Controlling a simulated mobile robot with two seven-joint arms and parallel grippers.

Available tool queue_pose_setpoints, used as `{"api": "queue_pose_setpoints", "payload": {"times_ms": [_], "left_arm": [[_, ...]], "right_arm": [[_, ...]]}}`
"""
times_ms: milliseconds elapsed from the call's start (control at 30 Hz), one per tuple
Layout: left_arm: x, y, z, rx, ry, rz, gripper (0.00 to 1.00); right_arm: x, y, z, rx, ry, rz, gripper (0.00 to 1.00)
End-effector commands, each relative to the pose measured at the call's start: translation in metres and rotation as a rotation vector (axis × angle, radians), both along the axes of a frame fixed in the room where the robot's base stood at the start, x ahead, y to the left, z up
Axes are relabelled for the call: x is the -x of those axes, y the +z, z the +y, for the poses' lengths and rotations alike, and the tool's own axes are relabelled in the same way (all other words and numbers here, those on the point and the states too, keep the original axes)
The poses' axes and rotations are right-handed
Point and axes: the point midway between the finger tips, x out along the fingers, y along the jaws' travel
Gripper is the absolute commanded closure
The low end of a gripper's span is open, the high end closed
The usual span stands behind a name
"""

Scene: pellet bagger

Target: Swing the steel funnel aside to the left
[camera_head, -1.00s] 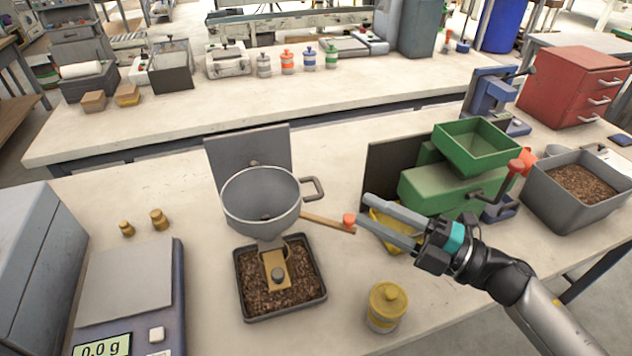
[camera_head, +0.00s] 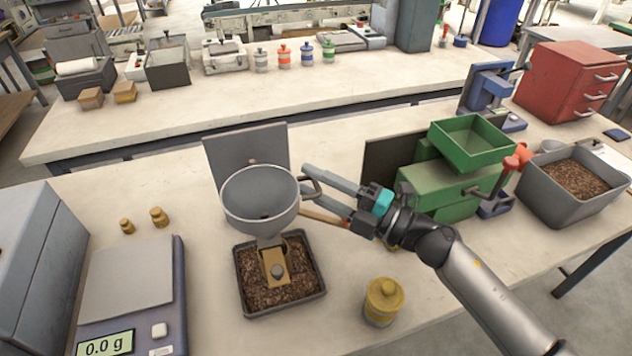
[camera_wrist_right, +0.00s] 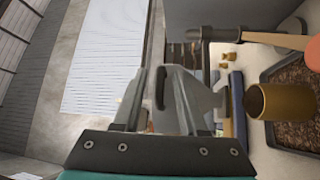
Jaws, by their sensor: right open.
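The steel funnel (camera_head: 258,205) is a grey bowl on a stand in front of an upright grey plate (camera_head: 248,150). Its spout points down over a square tray of brown pellets (camera_head: 280,300). Its loop handle (camera_head: 315,180) sticks out to the right. My right gripper (camera_head: 308,182) is open at this handle, one finger on either side. In the right wrist view the handle loop (camera_wrist_right: 160,88) shows between the spread fingers; contact cannot be told. My left gripper is not in view.
A wooden lever (camera_head: 322,218) lies just below my right gripper. A scale (camera_head: 125,280) and two brass weights (camera_head: 158,217) are on the left. A green machine (camera_head: 455,190) stands on the right.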

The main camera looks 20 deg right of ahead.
Motion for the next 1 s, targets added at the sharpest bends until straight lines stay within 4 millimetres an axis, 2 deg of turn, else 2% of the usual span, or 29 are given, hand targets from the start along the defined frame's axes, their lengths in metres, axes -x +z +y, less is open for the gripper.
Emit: {"api": "queue_pose_setpoints", "payload": {"times_ms": [67, 400, 1000], "left_arm": [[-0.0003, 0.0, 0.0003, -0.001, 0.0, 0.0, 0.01], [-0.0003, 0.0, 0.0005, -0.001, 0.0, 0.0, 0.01], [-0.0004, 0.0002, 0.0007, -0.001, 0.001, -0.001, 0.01]], "right_arm": [[0.0001, 0.0, -0.0001, 0.0, 0.0, 0.0, 0.61], [0.0001, 0.0006, -0.0003, -0.001, 0.0, -0.001, 0.99], [-0.0006, 0.0037, -0.0007, -0.004, -0.001, -0.007, 1.0]]}}
